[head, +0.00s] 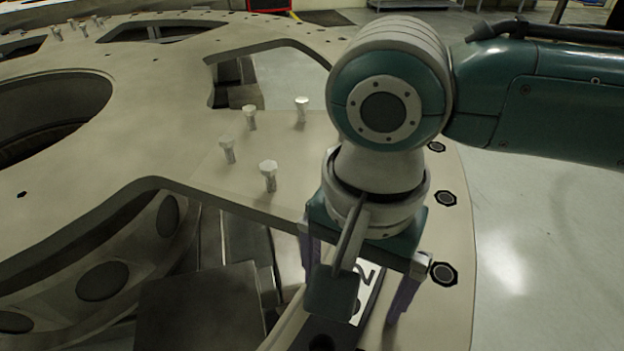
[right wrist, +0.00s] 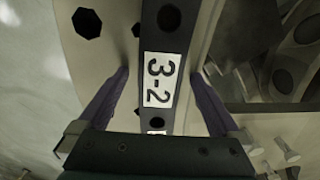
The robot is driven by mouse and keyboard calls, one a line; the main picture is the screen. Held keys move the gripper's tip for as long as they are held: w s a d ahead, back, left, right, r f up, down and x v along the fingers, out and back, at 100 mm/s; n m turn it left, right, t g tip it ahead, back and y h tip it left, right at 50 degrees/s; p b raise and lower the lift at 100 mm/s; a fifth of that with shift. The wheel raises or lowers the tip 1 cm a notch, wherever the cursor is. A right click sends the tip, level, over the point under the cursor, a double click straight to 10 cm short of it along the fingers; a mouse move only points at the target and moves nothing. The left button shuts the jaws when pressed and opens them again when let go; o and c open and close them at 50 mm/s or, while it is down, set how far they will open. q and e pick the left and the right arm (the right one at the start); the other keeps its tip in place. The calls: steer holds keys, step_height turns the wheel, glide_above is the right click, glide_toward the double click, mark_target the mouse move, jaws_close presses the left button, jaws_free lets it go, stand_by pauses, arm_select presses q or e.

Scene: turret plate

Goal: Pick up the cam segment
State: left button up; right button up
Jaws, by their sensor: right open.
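The cam segment (right wrist: 165,42) is a dark narrow bar with holes and a white label reading "3-2". In the right wrist view it runs up the middle between my right gripper's fingers (right wrist: 160,75), with a gap on each side. In the head view my right gripper (head: 350,290) points down over the cam segment (head: 343,331), one finger on each side. The right gripper is open and holds nothing. My wrist hides much of the segment, and part of its label shows. My left gripper is not in view.
The large beige turret plate (head: 150,110) has big cut-outs and dark bolt holes near its right edge. Several upright pale bolts (head: 268,175) stand left of my right arm. An opening with dark structure below (head: 200,305) lies at the lower left. Floor shows at right.

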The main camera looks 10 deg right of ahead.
steer(key=shift+c, duration=0.3)
jaws_close()
stand_by(0.4)
